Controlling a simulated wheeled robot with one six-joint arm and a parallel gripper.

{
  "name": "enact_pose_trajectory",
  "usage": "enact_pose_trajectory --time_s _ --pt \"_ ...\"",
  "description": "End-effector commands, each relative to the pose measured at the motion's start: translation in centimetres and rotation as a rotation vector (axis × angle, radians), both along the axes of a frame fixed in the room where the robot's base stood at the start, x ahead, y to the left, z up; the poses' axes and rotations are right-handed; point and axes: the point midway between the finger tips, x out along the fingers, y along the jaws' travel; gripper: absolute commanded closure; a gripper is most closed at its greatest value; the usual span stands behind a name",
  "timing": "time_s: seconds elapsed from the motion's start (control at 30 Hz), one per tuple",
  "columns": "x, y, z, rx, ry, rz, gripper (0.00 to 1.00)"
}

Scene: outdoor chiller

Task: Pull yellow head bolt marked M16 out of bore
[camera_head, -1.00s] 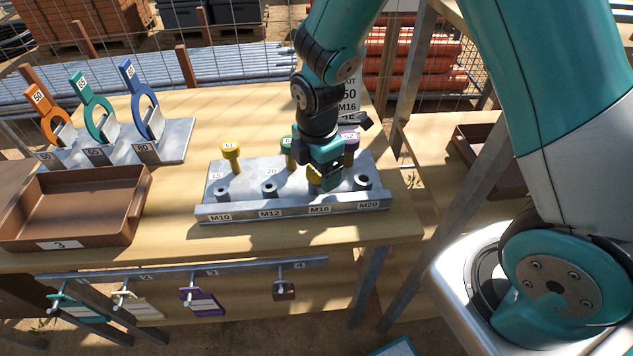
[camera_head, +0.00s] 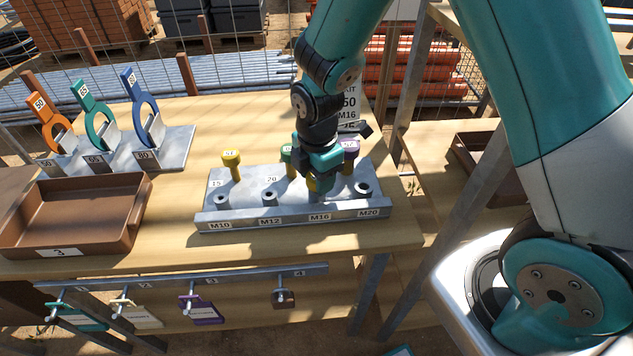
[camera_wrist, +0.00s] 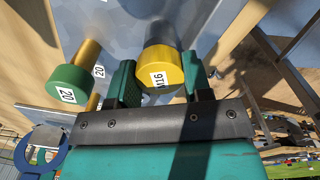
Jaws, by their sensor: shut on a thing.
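The yellow head bolt marked M16 (camera_wrist: 163,73) sits between my gripper's two fingers (camera_wrist: 160,82) in the wrist view, its label facing the camera. In the head view, my gripper (camera_head: 320,168) is over the metal block (camera_head: 250,215), above the M16 label, shut on the bolt. Only a little of the yellow bolt (camera_head: 312,185) shows below the gripper. Whether its lower end is still in the bore is hidden. A green-headed piece marked 20 (camera_wrist: 70,92) is just left of the fingers in the wrist view.
On the block stand a yellow-headed piece (camera_head: 231,160) at left and a purple-headed one (camera_head: 350,150) close to my gripper's right. A brown tray (camera_head: 75,215) and a rack of coloured ring handles (camera_head: 120,148) are at left. Tags hang below the table edge.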

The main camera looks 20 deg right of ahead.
Motion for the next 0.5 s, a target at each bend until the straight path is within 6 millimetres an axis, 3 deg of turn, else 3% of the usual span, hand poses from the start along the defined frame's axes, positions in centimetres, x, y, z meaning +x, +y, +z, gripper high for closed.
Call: enact_pose_trajectory --time_s 0.5 --pt "0.01 0.00 1.10 0.000 0.000 0.000 1.00"
